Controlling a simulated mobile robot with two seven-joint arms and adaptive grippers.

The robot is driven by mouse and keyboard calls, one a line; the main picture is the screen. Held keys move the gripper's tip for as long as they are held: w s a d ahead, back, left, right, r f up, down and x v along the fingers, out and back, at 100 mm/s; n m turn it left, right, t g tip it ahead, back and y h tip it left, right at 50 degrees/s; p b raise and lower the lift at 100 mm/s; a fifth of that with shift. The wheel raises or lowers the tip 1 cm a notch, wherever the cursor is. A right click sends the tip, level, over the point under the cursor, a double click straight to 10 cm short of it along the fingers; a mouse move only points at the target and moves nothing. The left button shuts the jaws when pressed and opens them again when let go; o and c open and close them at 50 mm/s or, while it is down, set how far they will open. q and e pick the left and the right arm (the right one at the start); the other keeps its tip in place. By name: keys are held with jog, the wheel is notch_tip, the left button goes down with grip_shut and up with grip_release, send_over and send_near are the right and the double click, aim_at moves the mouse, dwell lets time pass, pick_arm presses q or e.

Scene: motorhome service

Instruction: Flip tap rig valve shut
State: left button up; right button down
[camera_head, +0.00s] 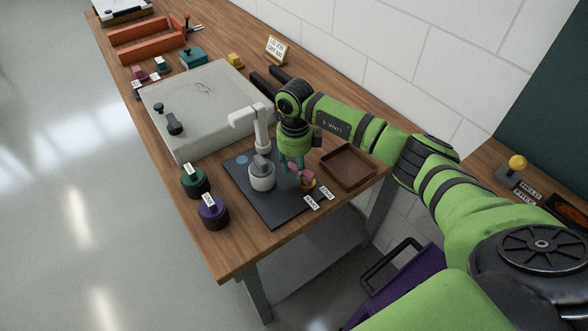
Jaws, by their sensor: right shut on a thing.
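The tap rig stands on a dark base plate (237,183) on the wooden bench. It has a white tap spout (247,116) and a grey-white round body (262,179). To the right of that body is a small valve with a pinkish-red handle (307,177) over a yellowish base. Two small label tags (311,203) lie in front of it; their words are hard to read. My right gripper (293,164) points down from above and is shut on the valve handle, its fingertips partly hiding it. The handle's exact angle cannot be told. My left gripper is out of view.
A green-topped pot (194,182) and a purple-topped pot (212,214) stand left of the plate. An empty brown tray (348,167) sits close to the right of my gripper. A large grey case (205,103) lies behind. The bench's front corner is clear.

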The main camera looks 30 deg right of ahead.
jog(key=shift+w+d+m+b, duration=0.2)
jog(key=shift+m+b, duration=0.1)
jog(key=shift+m, duration=0.3)
jog(key=shift+w+d+m+b, duration=0.15)
jog(key=shift+m+b, duration=0.1)
jog(key=shift+m, duration=0.35)
jog(key=shift+d+m+b, duration=0.35)
jog(key=shift+m+b, duration=0.05)
jog(key=shift+m, duration=0.7)
jog(key=c, duration=0.9)
grip_release()
